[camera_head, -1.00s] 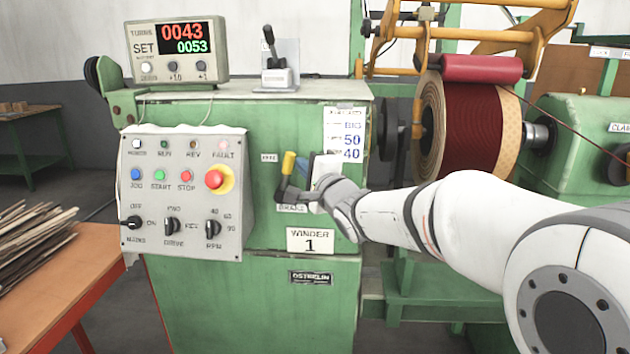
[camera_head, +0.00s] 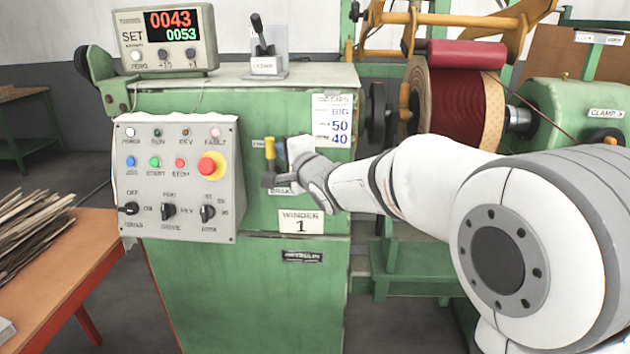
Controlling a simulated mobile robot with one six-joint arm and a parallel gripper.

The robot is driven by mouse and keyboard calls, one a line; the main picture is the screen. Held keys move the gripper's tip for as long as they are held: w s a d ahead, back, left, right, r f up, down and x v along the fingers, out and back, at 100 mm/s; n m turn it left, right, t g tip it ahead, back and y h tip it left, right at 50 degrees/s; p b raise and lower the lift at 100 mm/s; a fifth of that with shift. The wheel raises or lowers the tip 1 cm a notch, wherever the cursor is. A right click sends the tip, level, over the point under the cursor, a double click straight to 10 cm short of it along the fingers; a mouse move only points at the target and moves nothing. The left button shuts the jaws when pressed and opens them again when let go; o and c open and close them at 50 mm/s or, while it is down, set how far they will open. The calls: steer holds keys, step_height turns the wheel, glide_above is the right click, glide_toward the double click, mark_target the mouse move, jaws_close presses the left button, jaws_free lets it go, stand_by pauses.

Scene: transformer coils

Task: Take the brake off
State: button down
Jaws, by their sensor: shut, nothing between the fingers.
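The brake lever has a yellow grip (camera_head: 270,148) and stands nearly upright on the green winder front, above the partly covered BRAKE label (camera_head: 283,191). A small label (camera_head: 259,143), too small to read surely, is just left of the grip. My gripper (camera_head: 278,180) is shut and reaches in from the right, close against the lever's lower part. I cannot tell whether it touches the lever. My wrist hides the lever's right side and part of the panel behind.
The grey control box (camera_head: 180,180) with a red stop button (camera_head: 211,166) stands out left of the lever. A black lever (camera_head: 262,38) is on the cabinet top. The dark red coil (camera_head: 455,105) and its spindle sit behind my arm on the right.

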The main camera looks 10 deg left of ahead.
steer(key=w+d+p+v, duration=0.1)
steer(key=d+p+v, duration=0.1)
steer(key=v, duration=1.1)
steer(key=shift+w+p, duration=0.35)
steer(key=shift+p, duration=0.2)
steer(key=shift+f, duration=0.1)
steer(key=shift+d, duration=0.1)
